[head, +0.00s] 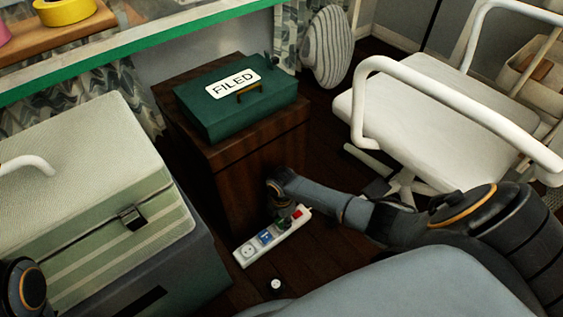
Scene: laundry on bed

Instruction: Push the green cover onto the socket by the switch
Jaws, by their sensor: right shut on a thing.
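A white power strip (242,262) lies on the dark floor in front of the wooden cabinet. A red switch (304,212) is at its far right end. My right gripper (284,217) points down over the strip beside the switch and is shut on the small green cover (283,225). The cover is at the socket by the switch; I cannot tell if it is seated or just above it. A blue cover (265,237) sits on the strip's middle, and the near-left socket (249,251) is bare. My left gripper is not in view.
A small white round piece (276,284) lies on the floor near the strip. The wooden cabinet (235,190) with a green "FILED" box (215,118) stands behind. A pale green case (100,230) is at left. A white chair (415,115) stands at right.

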